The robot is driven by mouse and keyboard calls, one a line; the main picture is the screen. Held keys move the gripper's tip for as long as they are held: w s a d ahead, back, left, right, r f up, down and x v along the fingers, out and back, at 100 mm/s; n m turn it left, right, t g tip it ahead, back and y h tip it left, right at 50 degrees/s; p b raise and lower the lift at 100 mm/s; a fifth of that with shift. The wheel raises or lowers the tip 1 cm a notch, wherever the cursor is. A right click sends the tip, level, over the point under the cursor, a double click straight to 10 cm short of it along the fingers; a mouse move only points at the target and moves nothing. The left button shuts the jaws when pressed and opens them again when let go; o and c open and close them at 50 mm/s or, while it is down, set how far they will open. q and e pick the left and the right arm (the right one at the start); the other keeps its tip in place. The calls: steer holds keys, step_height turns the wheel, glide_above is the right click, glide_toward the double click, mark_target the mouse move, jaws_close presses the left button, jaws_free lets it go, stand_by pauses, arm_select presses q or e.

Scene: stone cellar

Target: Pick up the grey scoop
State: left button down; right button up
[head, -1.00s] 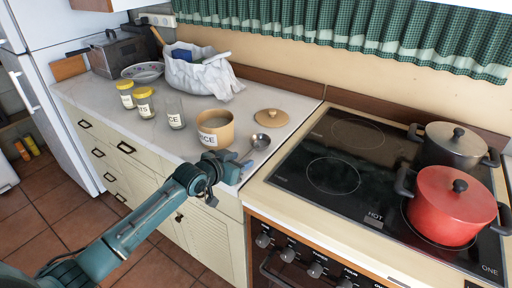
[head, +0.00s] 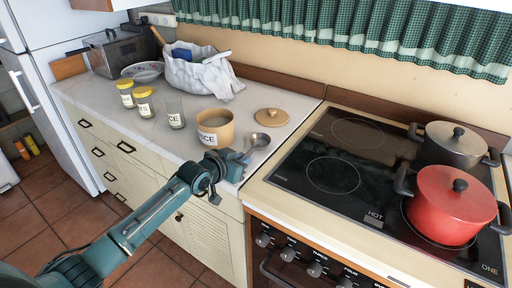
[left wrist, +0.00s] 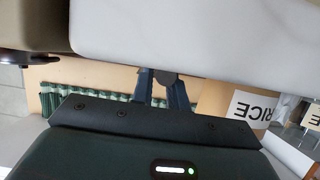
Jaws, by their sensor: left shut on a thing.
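The grey scoop (head: 261,139) is at the counter's front right, between the rice pot and the cooker. Its round bowl points away from me, towards the back. My left gripper (head: 240,158) is at the handle end of the scoop, by the counter's front edge, and is shut on the handle. In the left wrist view the two blue fingers (left wrist: 161,90) close around a dark grey piece (left wrist: 166,77), which looks like the handle. Most of the handle is hidden by the gripper. I cannot tell whether the scoop still touches the counter. My right gripper is out of view.
The open tan rice pot (head: 215,129) stands just left of the scoop, with its lid (head: 271,117) behind. Labelled jars (head: 144,105) and a white bag (head: 197,73) stand further left. The cooker (head: 333,175) is close on the right, with a red pot (head: 447,205).

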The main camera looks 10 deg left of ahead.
arm_select(q)
step_height(320, 180, up, 10)
stand_by(0.6)
steer(key=shift+w+r, duration=0.1)
stand_by(0.4)
